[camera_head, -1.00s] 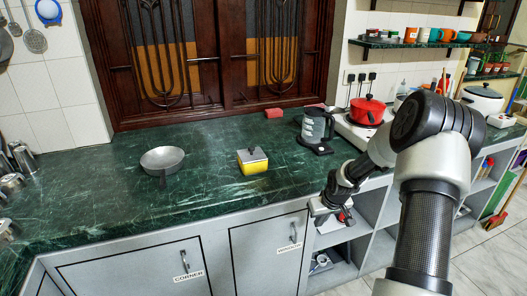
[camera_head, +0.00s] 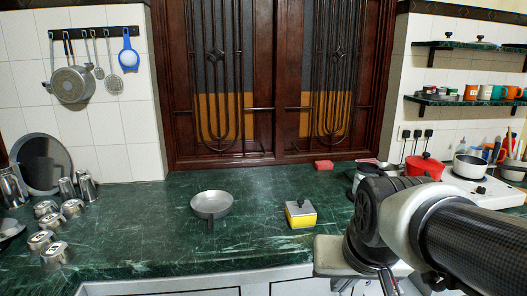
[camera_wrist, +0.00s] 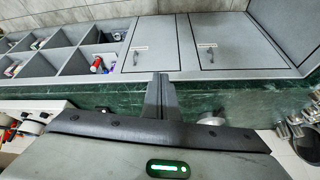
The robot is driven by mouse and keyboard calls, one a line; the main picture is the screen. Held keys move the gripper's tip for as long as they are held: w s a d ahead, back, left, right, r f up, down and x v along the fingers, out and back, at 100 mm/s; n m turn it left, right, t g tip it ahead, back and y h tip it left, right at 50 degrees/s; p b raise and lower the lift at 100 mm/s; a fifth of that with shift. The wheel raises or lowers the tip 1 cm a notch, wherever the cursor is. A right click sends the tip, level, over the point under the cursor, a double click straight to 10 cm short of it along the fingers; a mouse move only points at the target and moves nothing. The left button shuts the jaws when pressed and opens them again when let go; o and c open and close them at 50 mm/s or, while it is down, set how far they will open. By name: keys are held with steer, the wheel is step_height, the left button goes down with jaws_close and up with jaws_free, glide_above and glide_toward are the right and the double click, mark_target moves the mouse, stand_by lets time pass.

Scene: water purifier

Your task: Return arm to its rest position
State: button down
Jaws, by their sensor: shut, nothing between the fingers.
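My arm folds in from the right side of the head view, in front of the counter's near edge. The pale hand of my gripper (camera_head: 366,280) is low in the picture, by the counter's front edge, and its fingertips are partly cut off or hidden there. In the wrist view my gripper's dark fingers (camera_wrist: 160,90) are together with nothing between them. They show against the counter front and the grey cabinets (camera_wrist: 178,45), and I see no contact.
Metal cups (camera_head: 55,252) stand at the left. A red pot (camera_head: 425,166) and white pot (camera_head: 470,166) are behind my arm.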

steer(key=s+d+r+p, duration=0.1)
steer(key=s+r+p, duration=0.1)
steer(key=s+r, duration=0.35)
step_height(320, 180, up, 17)
steer(key=s+p, duration=0.1)
steer(key=p, duration=1.6)
steer(key=shift+f+n+p, duration=0.2)
steer(key=shift+n+p, duration=0.2)
